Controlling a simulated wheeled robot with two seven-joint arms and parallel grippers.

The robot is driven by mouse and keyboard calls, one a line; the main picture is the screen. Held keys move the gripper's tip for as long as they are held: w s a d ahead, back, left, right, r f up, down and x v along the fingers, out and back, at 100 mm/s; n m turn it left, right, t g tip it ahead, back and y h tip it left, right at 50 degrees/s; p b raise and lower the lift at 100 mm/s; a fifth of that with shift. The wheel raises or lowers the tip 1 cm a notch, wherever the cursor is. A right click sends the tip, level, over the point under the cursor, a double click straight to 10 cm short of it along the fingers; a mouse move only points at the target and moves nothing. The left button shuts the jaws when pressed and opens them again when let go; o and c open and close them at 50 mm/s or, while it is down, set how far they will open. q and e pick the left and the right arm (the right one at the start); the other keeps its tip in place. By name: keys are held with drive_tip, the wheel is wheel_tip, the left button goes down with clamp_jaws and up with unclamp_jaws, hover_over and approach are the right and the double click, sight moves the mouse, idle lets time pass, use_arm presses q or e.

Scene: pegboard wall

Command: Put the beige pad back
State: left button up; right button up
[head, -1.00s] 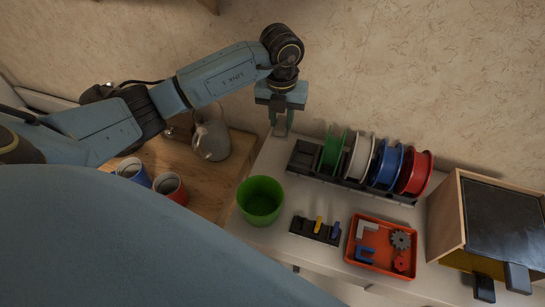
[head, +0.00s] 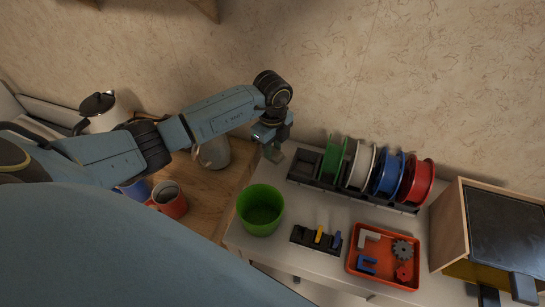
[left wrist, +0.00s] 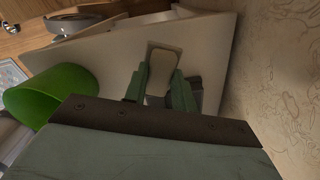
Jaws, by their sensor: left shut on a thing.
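My left gripper (head: 274,154) is over the left end of the white top, left of the spool rack and close to the wall. In the left wrist view its green fingers (left wrist: 161,92) are shut on a pale, rounded thing that looks like the beige pad (left wrist: 163,66). The pad is between the fingers, and part of it is hidden by them. I cannot tell if it touches the white surface below. In the head view the pad cannot be made out clearly. My right gripper is not in view.
A green bucket (head: 260,212) stands in front of the gripper. The black rack (head: 305,168) holds green, white, blue and red spools. A small black holder (head: 303,238) and a red tray (head: 384,283) sit nearer the front. A wooden table with mugs (head: 170,203) lies left.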

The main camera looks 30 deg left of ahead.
sight(273, 150)
use_arm(q)
drive_tip(key=shift+f, duration=1.95)
drive_tip(key=shift+f+b, duration=0.15)
drive_tip(key=shift+b, duration=0.15)
drive_tip(key=o, duration=0.9)
drive_tip(key=shift+o, duration=0.2)
drive_tip(key=shift+r, duration=0.35)
wheel_tip(273, 150, up, 12)
drive_tip(key=shift+f+p, duration=0.15)
drive_tip(key=shift+p, duration=0.6)
